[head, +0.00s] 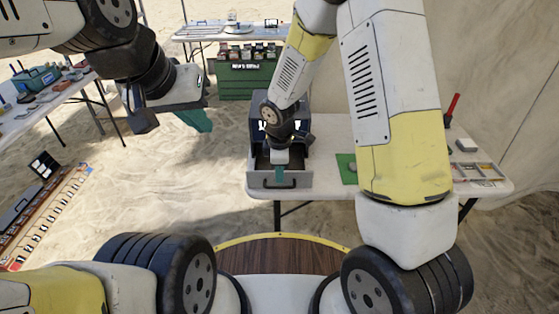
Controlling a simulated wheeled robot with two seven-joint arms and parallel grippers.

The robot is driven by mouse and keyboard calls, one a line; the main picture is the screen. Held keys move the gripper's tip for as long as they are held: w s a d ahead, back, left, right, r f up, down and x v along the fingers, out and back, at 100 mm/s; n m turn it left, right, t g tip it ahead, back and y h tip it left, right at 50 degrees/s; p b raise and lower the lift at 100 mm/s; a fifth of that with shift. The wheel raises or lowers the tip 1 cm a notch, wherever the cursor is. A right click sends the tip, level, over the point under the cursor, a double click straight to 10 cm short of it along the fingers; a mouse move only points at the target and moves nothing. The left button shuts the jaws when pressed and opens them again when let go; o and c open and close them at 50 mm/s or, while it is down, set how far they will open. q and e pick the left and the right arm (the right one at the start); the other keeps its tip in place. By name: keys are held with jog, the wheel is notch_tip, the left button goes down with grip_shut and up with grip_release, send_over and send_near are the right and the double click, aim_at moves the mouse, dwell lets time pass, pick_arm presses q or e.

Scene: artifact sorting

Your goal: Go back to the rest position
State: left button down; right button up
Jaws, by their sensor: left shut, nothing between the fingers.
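My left gripper (198,122) hangs at the left in the head view, above the sand, with its teal fingers together and nothing held. It is clear of both tables. My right gripper (281,171) points down at a dark box with a grey-fronted drawer (262,180) on the white table (330,185). The drawer appears pulled out toward me. The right fingertips are small and partly lost against the drawer, so I cannot tell whether they are open or touch it.
A green mat (346,168) with a grey stone, a compartment tray (478,171) and a red-handled tool (452,106) are on the white table. A back table (205,33) stands over a green crate (250,80). A cluttered table (60,97) is at left.

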jog(key=shift+s+r, duration=0.15)
jog(key=shift+r, duration=0.45)
jog(key=s+d+r+m+t, duration=0.1)
jog(key=d+r+m, duration=0.4)
jog(key=r, duration=0.6)
jog(key=s+d+r+m+t+y, duration=0.1)
jog(key=s+d+r+m, duration=0.3)
jog(key=s+r+m, duration=0.2)
jog(key=s+d+r+m+t+y, duration=0.1)
jog(key=s+d+r+m, duration=0.4)
jog(key=s+r, duration=0.6)
jog(key=shift+s+d+m+t, duration=0.25)
jog(key=shift+s+m+t, duration=0.25)
jog(key=shift+m, duration=0.3)
